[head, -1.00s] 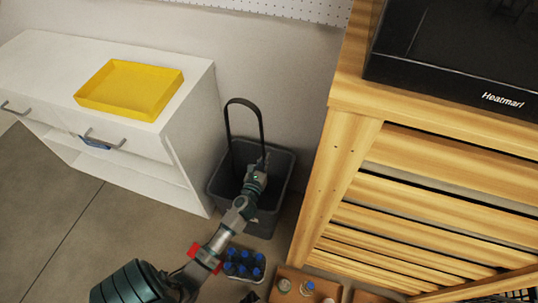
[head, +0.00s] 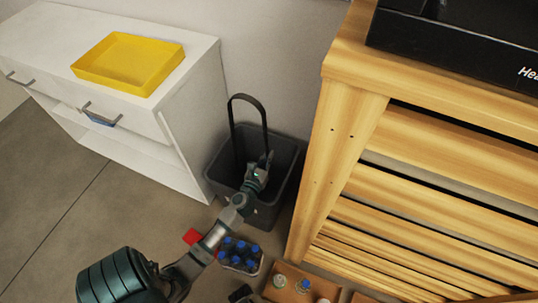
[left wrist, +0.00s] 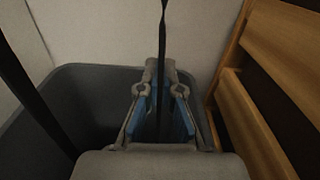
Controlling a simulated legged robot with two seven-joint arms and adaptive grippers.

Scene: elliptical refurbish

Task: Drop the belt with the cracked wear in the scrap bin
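A black belt (head: 234,125) stands as an upright loop over the grey bin (head: 290,180), its lower part down inside the bin. My left gripper (head: 264,160) is over the bin opening, at the loop's right strand. In the left wrist view, that strand of the belt (left wrist: 162,40) runs between the blue-padded fingers (left wrist: 159,105), with a gap visible on either side, so the fingers look open around it. The loop's other strand is at the left of that view. Cracks on the belt are too small to see. My right gripper is not in view.
A wooden slatted bench (head: 340,150) stands close to the bin's right. A white cabinet (head: 190,120) with a yellow tray (head: 128,62) is on its left. A crate of blue-capped bottles (head: 240,255) and a wooden box (head: 272,292) are on the floor in front.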

